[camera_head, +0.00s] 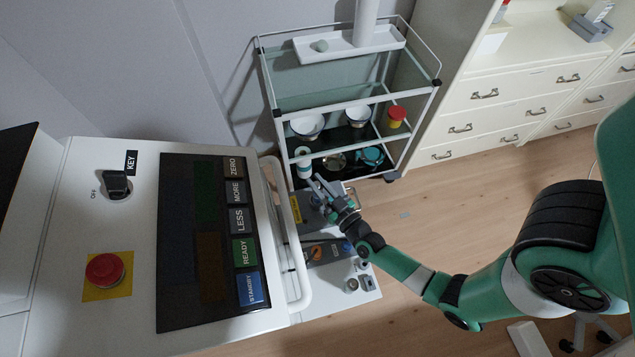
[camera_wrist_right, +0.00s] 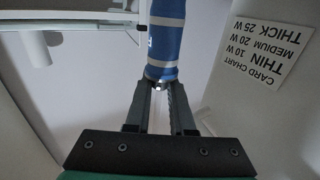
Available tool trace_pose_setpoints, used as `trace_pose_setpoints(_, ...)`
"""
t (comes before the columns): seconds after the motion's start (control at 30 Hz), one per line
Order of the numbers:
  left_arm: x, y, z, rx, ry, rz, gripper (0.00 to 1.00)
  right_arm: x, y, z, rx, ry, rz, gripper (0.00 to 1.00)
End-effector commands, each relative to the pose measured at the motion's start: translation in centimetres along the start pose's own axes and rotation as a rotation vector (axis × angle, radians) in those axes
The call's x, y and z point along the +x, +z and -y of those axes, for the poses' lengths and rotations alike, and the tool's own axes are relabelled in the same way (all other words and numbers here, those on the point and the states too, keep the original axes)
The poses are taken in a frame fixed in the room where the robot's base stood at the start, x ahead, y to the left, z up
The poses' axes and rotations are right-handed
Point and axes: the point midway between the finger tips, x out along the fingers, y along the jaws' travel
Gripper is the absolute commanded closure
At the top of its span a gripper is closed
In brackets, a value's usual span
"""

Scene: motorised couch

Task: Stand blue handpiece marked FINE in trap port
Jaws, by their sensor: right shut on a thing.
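My right gripper (camera_head: 318,182) reaches over the low unit beside the console. In the right wrist view the gripper (camera_wrist_right: 158,84) is shut on a blue handpiece (camera_wrist_right: 166,38) with pale bands. Part of a white letter, like an F, shows on it; the rest of the marking is turned away. The handpiece extends beyond the fingertips and out of the top of that view. In the head view I cannot make it out clearly. Round metal fittings (camera_head: 352,284) sit on the unit's near end; I cannot tell which is the trap port. My left gripper is not in view.
The white console (camera_head: 110,220) with its dark button panel and rail stands at left. A wheeled cart (camera_head: 350,90) with bowls and a red-and-yellow pot (camera_head: 396,116) stands behind. A card chart (camera_wrist_right: 268,50) shows at right in the wrist view. Floor is clear right of the unit.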

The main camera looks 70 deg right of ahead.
Motion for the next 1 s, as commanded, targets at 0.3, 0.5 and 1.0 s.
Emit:
trace_pose_setpoints(0.3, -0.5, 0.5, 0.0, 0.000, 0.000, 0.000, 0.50, 0.0, 0.8, 0.0, 0.000, 0.000, -0.001, 1.00)
trace_pose_setpoints(0.5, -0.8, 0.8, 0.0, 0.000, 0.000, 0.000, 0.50, 0.0, 1.2, 0.0, 0.000, 0.000, -0.001, 1.00)
trace_pose_setpoints(1.0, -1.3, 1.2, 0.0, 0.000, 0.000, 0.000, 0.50, 0.0, 1.9, 0.0, 0.000, 0.000, -0.001, 0.57)
